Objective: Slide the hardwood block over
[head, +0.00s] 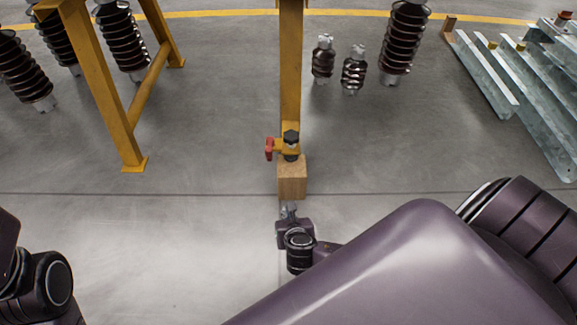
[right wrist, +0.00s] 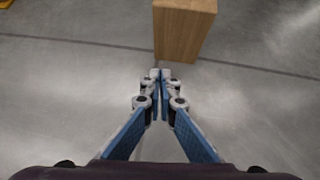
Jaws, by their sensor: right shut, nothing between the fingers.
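The hardwood block (head: 292,178) is a light brown wooden piece on the grey floor, at the foot of a yellow post in the head view. It also shows at the top of the right wrist view (right wrist: 182,30). My right gripper (head: 289,207) is on the near side of the block, its fingertips pointing at it. In the right wrist view the fingertips (right wrist: 160,74) are together and empty, just short of the block's near lower edge; I cannot tell whether they touch it. The left gripper does not show; only part of my left arm is at the left edge.
The yellow post (head: 290,80) with a black knob (head: 291,138) and red handle (head: 269,149) stands behind the block. The floor to either side of the block is clear.

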